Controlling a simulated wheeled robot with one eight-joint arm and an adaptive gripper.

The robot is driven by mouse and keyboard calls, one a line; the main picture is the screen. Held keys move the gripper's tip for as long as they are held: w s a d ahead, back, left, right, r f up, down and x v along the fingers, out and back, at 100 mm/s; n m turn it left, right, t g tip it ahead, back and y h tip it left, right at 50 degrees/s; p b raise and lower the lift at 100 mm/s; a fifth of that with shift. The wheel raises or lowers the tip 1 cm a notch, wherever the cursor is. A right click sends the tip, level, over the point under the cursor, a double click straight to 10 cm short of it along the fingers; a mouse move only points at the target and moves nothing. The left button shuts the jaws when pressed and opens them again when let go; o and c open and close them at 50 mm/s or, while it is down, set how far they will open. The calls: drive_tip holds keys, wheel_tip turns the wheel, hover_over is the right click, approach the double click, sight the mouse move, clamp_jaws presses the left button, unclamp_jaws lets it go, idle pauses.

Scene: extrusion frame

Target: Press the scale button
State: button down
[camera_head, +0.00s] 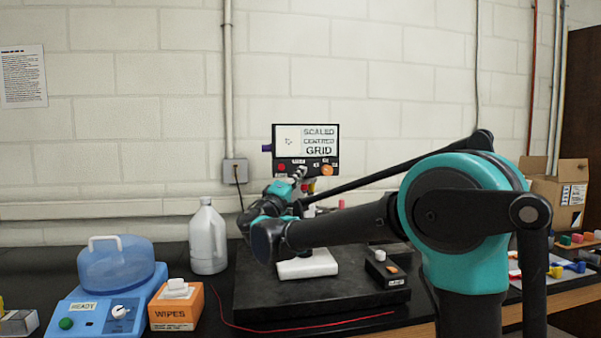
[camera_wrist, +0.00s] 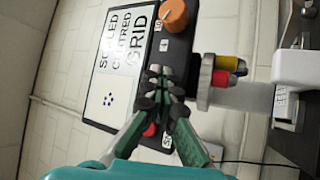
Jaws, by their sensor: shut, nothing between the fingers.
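The monitor (camera_head: 306,139) stands before the wall; its screen reads SCALED CENTRED GRID. Its lower control strip carries a red button (camera_head: 281,168) at the left and an orange knob (camera_head: 327,169) at the right. In the wrist view the screen (camera_wrist: 117,62) is turned sideways, with the orange knob (camera_wrist: 173,14) at the top and the red button (camera_wrist: 150,130) partly behind a finger. My gripper (camera_wrist: 160,78) is shut and empty, its tips in front of the strip between these two. The tips cover that part of the strip; I cannot tell whether they touch it. The scale button is not clearly visible.
Objective barrels with red (camera_wrist: 224,78) and yellow (camera_wrist: 228,63) bands sit close beside my fingertips. A white bottle (camera_head: 207,238), a wipes box (camera_head: 176,306) and a blue lidded device (camera_head: 113,270) stand at left. A cardboard box (camera_head: 560,190) is at right.

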drive_tip(key=shift+s, duration=0.15)
drive_tip(key=shift+s+d, duration=0.2)
drive_tip(key=shift+s, duration=0.5)
drive_tip(key=s, duration=0.2)
drive_tip(key=s+d, duration=0.1)
drive_tip(key=s, duration=0.1)
drive_tip(key=shift+s+d, duration=0.2)
drive_tip(key=shift+s, duration=0.2)
idle(0.5)
